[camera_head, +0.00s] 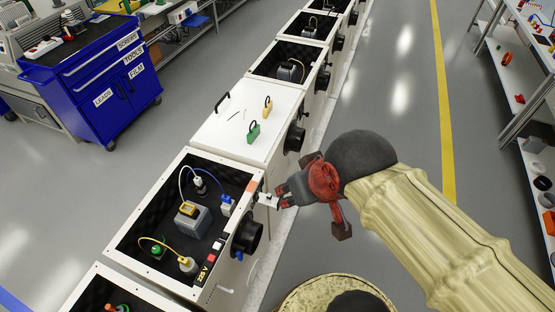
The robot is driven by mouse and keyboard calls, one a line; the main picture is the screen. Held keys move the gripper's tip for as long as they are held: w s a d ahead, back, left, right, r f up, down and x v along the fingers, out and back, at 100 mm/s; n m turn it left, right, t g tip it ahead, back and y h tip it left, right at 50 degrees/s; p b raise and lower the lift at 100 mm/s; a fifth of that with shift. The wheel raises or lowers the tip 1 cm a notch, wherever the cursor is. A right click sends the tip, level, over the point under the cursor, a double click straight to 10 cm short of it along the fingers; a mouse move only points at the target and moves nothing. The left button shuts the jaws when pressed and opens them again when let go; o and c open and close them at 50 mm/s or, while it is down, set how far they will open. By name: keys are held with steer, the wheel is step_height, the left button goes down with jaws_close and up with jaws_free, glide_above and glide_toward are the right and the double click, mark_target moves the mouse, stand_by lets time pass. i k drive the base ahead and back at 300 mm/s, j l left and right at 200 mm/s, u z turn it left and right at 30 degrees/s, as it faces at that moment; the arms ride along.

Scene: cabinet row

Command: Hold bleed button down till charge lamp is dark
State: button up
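The cabinet (122,249) marked 225 V stands open-topped at lower centre, with wired parts inside. A small orange-red patch (252,186) sits on its right rim at the far corner; I cannot tell whether it is the charge lamp or whether it is lit. I cannot pick out the bleed button for sure. My gripper (279,199) reaches in from the right, its tip at a small white part on the cabinet's right face near the far corner. Contact and finger opening are unclear.
A black round knob (247,235) juts from the cabinet's right face, just below my gripper. A blue tool cart (100,75) stands upper left. The right aisle is clear.

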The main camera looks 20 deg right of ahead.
mark_target(217, 245)
steer(key=l, duration=0.35)
steer(key=u, duration=1.4)
